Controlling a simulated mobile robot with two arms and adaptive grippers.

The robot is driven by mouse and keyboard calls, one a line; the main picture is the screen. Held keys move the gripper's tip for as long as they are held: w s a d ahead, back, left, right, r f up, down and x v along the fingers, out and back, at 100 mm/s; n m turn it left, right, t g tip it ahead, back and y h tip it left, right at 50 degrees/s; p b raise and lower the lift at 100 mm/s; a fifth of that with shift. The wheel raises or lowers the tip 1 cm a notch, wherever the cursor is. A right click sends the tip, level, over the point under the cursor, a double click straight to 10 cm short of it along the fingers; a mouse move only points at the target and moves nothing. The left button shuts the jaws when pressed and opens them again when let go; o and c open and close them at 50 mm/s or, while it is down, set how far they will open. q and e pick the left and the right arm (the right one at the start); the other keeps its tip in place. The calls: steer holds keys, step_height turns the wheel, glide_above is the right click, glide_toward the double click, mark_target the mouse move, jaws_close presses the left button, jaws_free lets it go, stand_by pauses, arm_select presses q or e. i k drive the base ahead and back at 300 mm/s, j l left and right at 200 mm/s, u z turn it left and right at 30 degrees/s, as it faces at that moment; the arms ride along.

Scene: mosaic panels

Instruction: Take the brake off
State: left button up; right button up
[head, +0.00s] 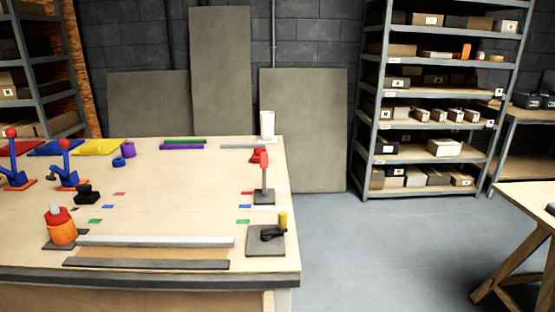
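No part is plainly a brake, but several handled devices stand on the wooden workbench (165,180). A red-topped upright lever (264,178) rises from a dark square base near the bench's right edge. In front of it, a grey plate carries a black crank (270,234) with a yellow upright handle (283,220). At the left are two blue lever devices with red ball knobs, one on an orange base (67,172) and one at the picture's edge (14,165). Neither of my grippers is in view.
An orange-and-red bottle-like object (61,227) stands front left, beside a black knob-like object (87,194). A light bar (155,241) and a dark bar (146,264) lie along the front. Shelves (440,110) stand behind right; grey floor (370,250) is open between bench and right table (525,196).

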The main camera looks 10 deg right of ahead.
mark_target(262, 155)
steer(key=i+l+u, duration=0.15)
steer(key=i+l, duration=0.15)
steer(key=l, duration=0.45)
steer(key=i+l+u, duration=0.2)
steer(key=l, duration=0.65)
steer(key=i+l+u, duration=0.15)
steer(key=i+l, duration=0.15)
steer(key=l, duration=0.55)
steer(key=i+l+u, duration=0.2)
steer(key=l, duration=0.65)
steer(key=i+l+u, duration=0.15)
steer(key=l, duration=0.75)
steer(key=l+u, duration=0.2)
steer(key=l, duration=0.65)
